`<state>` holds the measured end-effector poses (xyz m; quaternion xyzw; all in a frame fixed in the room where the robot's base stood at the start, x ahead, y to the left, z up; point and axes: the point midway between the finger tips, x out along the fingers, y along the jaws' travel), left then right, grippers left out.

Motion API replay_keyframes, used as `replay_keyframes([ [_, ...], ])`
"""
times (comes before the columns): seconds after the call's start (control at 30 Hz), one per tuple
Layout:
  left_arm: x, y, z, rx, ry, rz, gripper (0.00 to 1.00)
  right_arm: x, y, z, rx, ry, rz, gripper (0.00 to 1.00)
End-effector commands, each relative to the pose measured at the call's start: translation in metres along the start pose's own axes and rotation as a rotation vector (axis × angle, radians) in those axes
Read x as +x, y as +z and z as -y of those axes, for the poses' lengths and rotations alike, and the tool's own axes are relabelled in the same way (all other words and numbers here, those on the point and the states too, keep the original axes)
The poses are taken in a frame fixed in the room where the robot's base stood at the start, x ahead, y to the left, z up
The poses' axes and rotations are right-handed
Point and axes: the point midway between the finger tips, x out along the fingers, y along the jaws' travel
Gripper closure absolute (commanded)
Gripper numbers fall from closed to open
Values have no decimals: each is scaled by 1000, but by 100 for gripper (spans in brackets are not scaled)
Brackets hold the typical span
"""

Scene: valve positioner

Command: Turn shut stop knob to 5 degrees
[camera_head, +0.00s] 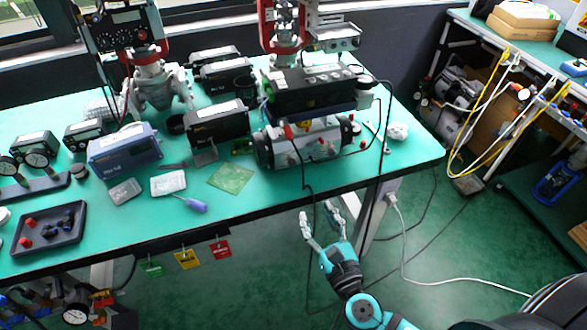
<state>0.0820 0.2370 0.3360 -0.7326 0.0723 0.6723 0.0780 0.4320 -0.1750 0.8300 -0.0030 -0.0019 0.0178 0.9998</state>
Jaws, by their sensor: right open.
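A black valve positioner (312,90) with small controls on its top sits on a silver actuator (305,142) near the right end of the green workbench (240,202). I cannot make out which control is the shut stop knob, nor its angle. My right gripper (318,212) is in front of the bench edge, below the actuator and apart from it. Its two fingers point up and are spread, with nothing between them. My left gripper is not in view.
Black tray (48,230), blue box (124,152), purple-handled screwdriver (191,203) and green circuit board (231,177) lie left on the bench. Dark cables hang before the actuator. Coloured tags (187,258) hang under the front edge. Open floor lies around my right gripper.

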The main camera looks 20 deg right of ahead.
Motion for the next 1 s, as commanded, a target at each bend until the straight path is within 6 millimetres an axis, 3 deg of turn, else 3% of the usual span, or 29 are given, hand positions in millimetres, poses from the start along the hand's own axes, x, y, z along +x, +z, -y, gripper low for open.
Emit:
replay_keyframes([
  [0.63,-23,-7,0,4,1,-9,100,133,1,1,6,-2,-1,57],
  [0.8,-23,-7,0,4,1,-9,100,156,0,1,6,-3,-2,57],
  [1.0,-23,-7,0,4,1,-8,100,166,-1,1,7,-1,-3,57],
])
